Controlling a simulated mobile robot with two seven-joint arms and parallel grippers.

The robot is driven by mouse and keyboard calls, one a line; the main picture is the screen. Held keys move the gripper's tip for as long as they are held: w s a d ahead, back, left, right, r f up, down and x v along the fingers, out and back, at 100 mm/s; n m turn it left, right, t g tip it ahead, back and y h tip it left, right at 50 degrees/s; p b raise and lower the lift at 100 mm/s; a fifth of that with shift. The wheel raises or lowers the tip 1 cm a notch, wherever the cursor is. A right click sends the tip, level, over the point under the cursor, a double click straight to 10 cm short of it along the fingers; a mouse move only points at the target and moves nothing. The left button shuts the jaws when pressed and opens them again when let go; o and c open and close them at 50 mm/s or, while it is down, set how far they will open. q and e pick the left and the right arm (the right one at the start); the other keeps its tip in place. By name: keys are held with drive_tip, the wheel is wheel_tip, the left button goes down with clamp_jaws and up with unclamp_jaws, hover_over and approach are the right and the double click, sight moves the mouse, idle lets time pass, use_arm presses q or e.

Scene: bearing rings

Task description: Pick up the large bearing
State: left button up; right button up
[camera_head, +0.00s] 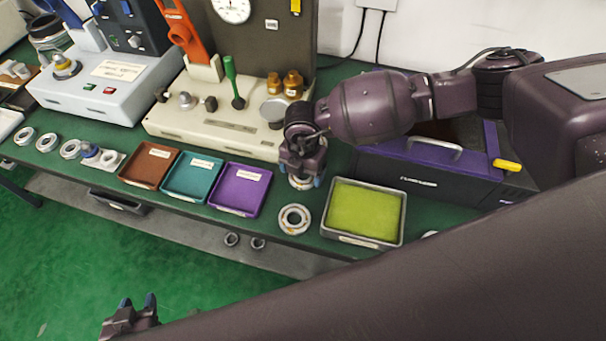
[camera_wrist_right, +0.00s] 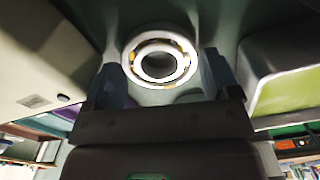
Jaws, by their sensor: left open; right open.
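A metal bearing ring (camera_head: 300,184) lies on the green bench directly below my right gripper (camera_head: 303,174), which partly hides it. In the right wrist view a bearing ring with an orange-flecked race (camera_wrist_right: 160,57) shows between the fingers of my right gripper (camera_wrist_right: 163,80). The gripper is open, and I cannot tell how far above the ring it is. Another bearing ring (camera_head: 294,219) lies in full view near the bench's front edge, left of the green-lined tray. I cannot tell which ring is larger. My left gripper (camera_head: 133,312) is open and empty at the lower left, away from the bench.
A green-lined metal tray (camera_head: 327,226) stands right of the rings. Brown, teal and purple trays (camera_head: 257,206) stand to the left, with several smaller rings (camera_head: 70,149) beyond them. A beige machine (camera_head: 215,137) and a dark purple-edged case (camera_head: 430,178) stand behind.

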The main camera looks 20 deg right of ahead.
drive_tip(key=shift+f, duration=0.35)
drive_tip(key=shift+r, duration=0.1)
drive_tip(key=c, duration=0.8)
drive_tip(key=shift+o, duration=0.2)
